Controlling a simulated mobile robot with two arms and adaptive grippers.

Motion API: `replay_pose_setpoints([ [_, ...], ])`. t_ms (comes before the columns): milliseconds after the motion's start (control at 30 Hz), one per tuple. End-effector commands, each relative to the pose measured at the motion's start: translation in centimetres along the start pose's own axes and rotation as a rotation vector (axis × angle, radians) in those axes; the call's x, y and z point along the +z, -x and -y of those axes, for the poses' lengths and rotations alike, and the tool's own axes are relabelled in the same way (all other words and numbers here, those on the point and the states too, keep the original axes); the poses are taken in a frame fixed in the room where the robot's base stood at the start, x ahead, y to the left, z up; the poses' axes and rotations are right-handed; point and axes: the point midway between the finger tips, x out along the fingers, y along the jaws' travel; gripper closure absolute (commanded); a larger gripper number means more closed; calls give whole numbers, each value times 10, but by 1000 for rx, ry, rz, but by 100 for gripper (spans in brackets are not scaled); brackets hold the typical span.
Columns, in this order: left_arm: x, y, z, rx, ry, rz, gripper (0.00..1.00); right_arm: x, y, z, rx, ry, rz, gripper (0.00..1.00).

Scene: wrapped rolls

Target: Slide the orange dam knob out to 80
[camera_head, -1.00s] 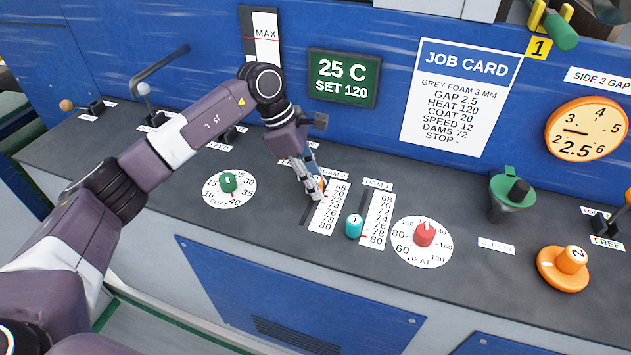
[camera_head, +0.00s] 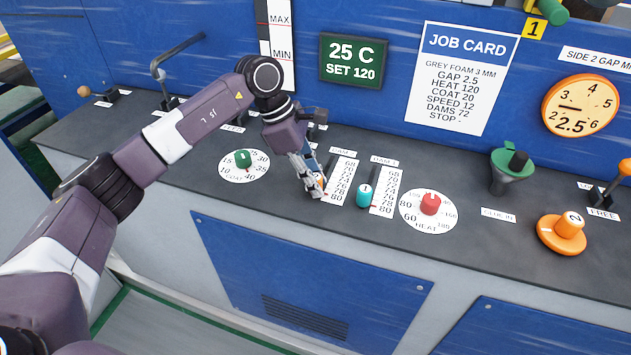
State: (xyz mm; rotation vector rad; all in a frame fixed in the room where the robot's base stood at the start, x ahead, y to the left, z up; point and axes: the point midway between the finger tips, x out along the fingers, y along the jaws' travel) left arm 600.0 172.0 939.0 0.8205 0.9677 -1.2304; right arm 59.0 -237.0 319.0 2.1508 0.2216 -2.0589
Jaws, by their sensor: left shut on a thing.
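The orange dam knob (camera_head: 319,180) is mostly hidden between the fingers of my left gripper (camera_head: 314,187), which is shut on it. Only a little orange shows. The knob sits beside the lower part of the left white scale (camera_head: 342,174), which is numbered from 68 down to 80 at its near end. It looks close to the 78 and 80 marks; the exact reading is hidden by the fingers. My right gripper is not in view.
A teal knob (camera_head: 364,196) marked 1 stands by the second dam scale (camera_head: 385,191), just right of my gripper. The red heat knob (camera_head: 430,204) and green coat knob (camera_head: 243,158) are nearby. A job card (camera_head: 463,77) reads DAMS 72.

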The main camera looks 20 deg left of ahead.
Motion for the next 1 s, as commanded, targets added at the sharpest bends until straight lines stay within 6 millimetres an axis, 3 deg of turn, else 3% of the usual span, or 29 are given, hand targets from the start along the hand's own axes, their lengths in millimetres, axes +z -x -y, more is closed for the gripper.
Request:
replay_pose_setpoints([
  [67, -1, -3, 4, -14, -1, -3, 100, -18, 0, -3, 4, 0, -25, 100],
  [100, -1, -3, 4, -14, -1, -4, 76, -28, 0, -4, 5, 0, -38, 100],
  [267, -1, -3, 3, -11, 0, -4, 60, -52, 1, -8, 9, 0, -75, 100],
  [433, -1, -2, 2, -7, 0, -3, 60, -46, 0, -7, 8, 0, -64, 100],
  [533, -1, -1, 2, -6, 0, -2, 60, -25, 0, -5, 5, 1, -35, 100],
  [633, -1, 6, 1, -4, 0, -2, 60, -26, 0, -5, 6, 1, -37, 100],
  [1000, -1, 79, 0, -1, 1, -2, 60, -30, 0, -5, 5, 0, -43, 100],
])
